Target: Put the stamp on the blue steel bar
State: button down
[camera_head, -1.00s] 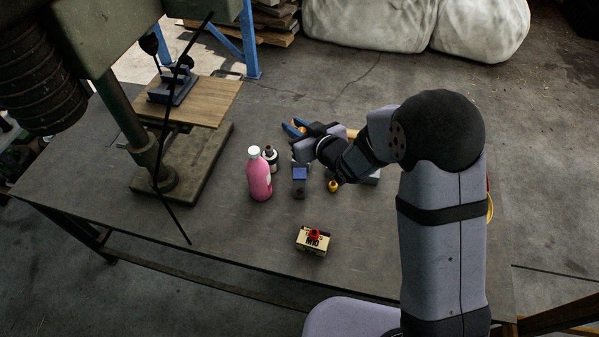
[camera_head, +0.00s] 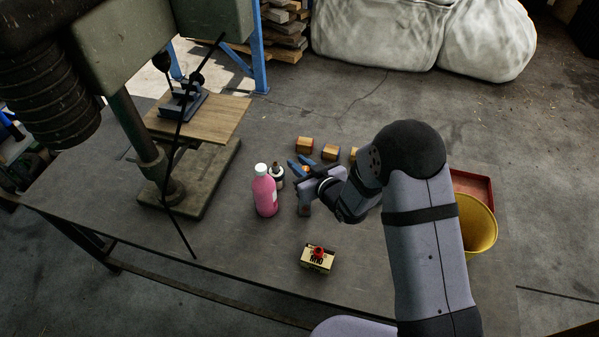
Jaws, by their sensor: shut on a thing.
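My gripper (camera_head: 308,190) is low over the table, just right of the pink bottle. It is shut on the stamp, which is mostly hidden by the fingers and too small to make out. A small dark upright block (camera_head: 304,210) shows directly under the fingers; its top is covered by my gripper. I cannot tell whether the held thing touches it. I cannot clearly make out the blue steel bar in this view.
The pink bottle (camera_head: 265,195) and a small dark bottle (camera_head: 277,178) stand close on the left. Blue-handled pliers (camera_head: 297,168) and wooden blocks (camera_head: 331,152) lie behind. A yellow bucket (camera_head: 478,224) and red tray (camera_head: 473,188) are right.

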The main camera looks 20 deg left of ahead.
jog(key=shift+f, duration=0.1)
jog(key=shift+f+p, duration=0.45)
jog(key=shift+f, duration=1.55)
jog(key=shift+f, duration=0.1)
jog(key=shift+f+b, duration=0.15)
jog(key=shift+b, duration=0.15)
jog(key=c, duration=1.6)
grip_release()
jog(key=shift+r+p, duration=0.35)
jog(key=b+v, duration=0.2)
jog(key=v, duration=1)
jog(key=shift+f+b, duration=0.2)
jog(key=shift+b, duration=0.15)
